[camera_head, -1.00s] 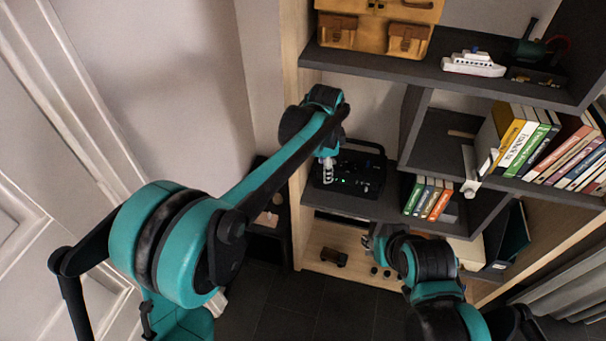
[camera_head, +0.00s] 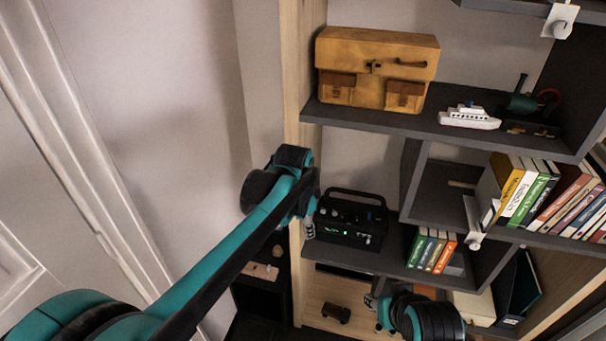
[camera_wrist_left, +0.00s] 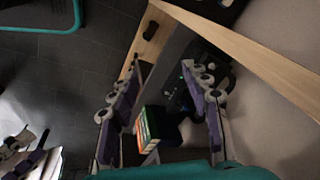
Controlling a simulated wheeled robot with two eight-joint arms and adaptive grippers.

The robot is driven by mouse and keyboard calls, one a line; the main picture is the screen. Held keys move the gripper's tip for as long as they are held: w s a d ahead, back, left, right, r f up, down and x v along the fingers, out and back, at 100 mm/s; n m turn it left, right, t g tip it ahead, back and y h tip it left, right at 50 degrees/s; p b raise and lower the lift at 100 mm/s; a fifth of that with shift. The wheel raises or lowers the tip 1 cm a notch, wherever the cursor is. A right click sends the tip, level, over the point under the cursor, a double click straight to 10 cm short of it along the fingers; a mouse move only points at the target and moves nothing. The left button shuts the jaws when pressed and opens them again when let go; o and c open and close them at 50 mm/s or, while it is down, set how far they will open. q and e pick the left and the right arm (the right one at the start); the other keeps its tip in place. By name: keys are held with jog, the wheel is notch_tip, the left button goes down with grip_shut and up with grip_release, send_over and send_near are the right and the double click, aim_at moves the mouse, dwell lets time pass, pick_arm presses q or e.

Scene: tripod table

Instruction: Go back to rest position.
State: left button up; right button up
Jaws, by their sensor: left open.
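My left arm comes in from the left in the head view. Its gripper (camera_head: 309,226) is small there, just left of a black device with a handle (camera_head: 352,220) on the middle shelf. In the left wrist view the same gripper (camera_wrist_left: 162,75) has its two purple-padded fingers wide apart, with nothing held between them. My right gripper (camera_head: 374,301) is low in the head view, in front of the lower shelves. Its fingers are too small and partly hidden to tell their state.
A dark shelf unit (camera_head: 400,124) holds a tan leather bag (camera_head: 376,62), a white toy ship (camera_head: 468,117) and several books (camera_head: 540,190). Smaller books (camera_head: 431,250) stand right of the device. The unit's pale wooden side (camera_head: 303,60) is close to my left gripper. White wall lies left.

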pick_arm(q)
jog(key=s+a+f+n+t, duration=0.1)
jog(key=s+a+n+t, duration=0.1)
jog(key=s+a+n, duration=0.4)
jog(key=s+a+f+n+t+y, duration=0.1)
jog(key=s+a+n+t, duration=0.1)
jog(key=s+a+n, duration=0.5)
jog(key=s+a, duration=0.5)
jog(key=s, duration=0.2)
jog(key=shift+s+a+f, duration=0.2)
jog(key=shift+f, duration=0.1)
